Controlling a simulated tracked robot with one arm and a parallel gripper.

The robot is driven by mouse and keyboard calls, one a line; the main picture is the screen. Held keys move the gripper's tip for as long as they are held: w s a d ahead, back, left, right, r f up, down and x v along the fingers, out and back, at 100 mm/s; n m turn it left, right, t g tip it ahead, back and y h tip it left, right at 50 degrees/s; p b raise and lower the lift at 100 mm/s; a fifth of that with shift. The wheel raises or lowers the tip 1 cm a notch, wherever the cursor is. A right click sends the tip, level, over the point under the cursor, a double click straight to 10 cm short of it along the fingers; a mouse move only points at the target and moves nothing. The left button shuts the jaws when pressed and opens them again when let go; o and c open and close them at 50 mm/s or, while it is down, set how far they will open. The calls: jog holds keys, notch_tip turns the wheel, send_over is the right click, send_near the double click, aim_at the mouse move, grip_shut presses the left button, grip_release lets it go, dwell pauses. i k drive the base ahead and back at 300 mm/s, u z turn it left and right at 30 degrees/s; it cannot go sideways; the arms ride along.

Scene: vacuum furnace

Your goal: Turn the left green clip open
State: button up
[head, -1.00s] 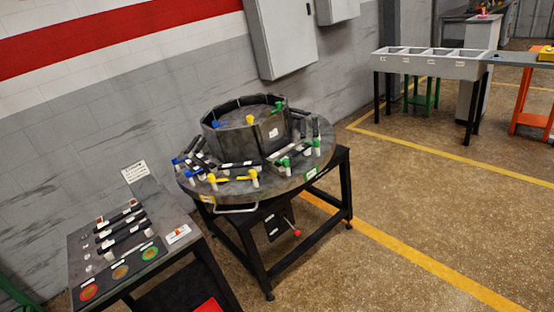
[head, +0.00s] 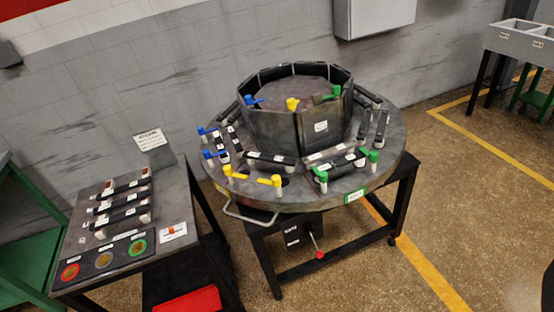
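The round grey furnace table (head: 300,200) stands in the middle of the head view. Two green clips sit on pale posts at its front right. The left green clip (head: 321,176) is near the front rim, at the left end of a black bar with white labels. The right green clip (head: 371,156) is at the bar's right end. Another green piece (head: 331,93) is on top of the dark panelled ring. I cannot tell exactly how the left clip is turned. My gripper is not in view and nothing touches the clips.
Yellow clips (head: 270,181) and blue clips (head: 210,154) sit further left on the round table. A metal handle (head: 250,215) juts from its front. A side table (head: 110,255) with black bars stands at left.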

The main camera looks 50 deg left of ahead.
aim_at(323, 175)
jog(key=u, duration=0.6)
jog(key=i, duration=1)
jog(key=u, duration=0.7)
jog(key=k, duration=0.8)
jog(key=u, duration=0.2)
jog(key=i, duration=0.85)
jog(key=z, duration=0.05)
